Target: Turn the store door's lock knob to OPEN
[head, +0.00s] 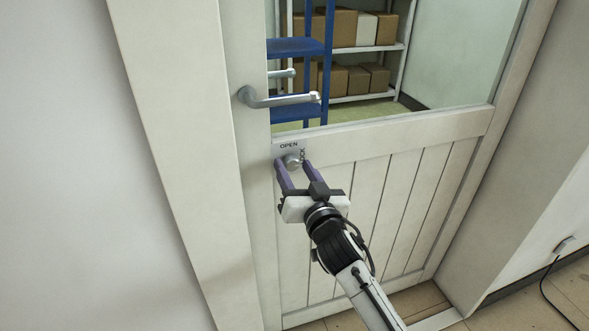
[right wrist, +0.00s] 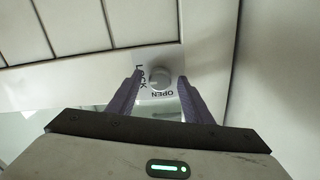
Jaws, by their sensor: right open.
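The lock knob (head: 292,161) is a small round metal knob on a plate low on the white store door (head: 365,148), below the lever handle. The plate carries the words OPEN, above the knob, and LOCK, to its right, in the head view. My right gripper (head: 292,163) is open, its two purple fingers on either side of the knob. In the right wrist view the knob (right wrist: 160,77) shows between the fingertips, with a gap on each side. I cannot tell which word the knob points to. My left gripper is not in view.
The lever handle (head: 280,98) sticks out above the knob. The door is shut in its frame. Through its glass I see a blue ladder-like stand (head: 297,47) and shelves with cardboard boxes (head: 343,28). A black cable (head: 546,290) hangs at the lower right.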

